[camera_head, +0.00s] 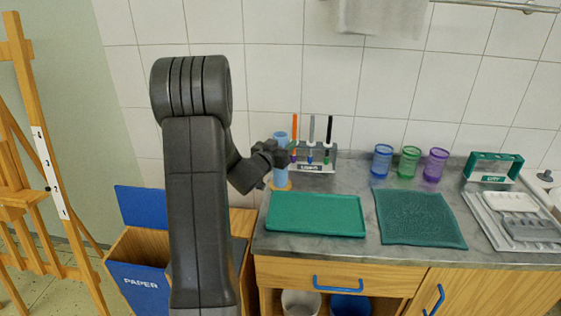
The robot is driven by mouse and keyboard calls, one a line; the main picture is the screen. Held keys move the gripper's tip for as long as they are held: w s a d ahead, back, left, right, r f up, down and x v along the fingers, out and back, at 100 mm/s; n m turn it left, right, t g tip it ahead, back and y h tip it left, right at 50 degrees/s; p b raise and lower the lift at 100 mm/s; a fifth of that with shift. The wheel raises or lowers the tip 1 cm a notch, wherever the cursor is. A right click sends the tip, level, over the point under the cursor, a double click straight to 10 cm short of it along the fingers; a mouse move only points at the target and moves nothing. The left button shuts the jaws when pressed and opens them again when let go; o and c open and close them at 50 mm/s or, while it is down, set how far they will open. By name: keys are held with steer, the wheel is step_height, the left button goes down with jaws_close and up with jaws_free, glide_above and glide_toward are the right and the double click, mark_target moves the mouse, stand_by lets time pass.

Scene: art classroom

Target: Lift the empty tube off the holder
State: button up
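A light blue upright tube (281,175) stands at the left end of the grey counter, over a small tan round base (286,188) that looks like its holder. My gripper (283,157) is at the upper middle of the tube, with its dark fingers across the tube's front and right side. The tube's top shows above the fingers and its lower part below them. The gripper hides the middle. I cannot tell whether the fingers are closed on the tube or only around it, or whether a gap lies between tube and base.
A rack (315,167) with orange, grey and black tools stands close right of the tube. A green tray (316,214) and a dark green mat (420,217) lie in front. Blue (382,161), green (409,162) and purple (435,165) cups stand farther right. A paper bin (140,285) is below left.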

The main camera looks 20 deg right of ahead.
steer(key=c, duration=0.4)
step_height(320, 180, up, 18)
steer(key=p, duration=0.4)
stand_by(0.5)
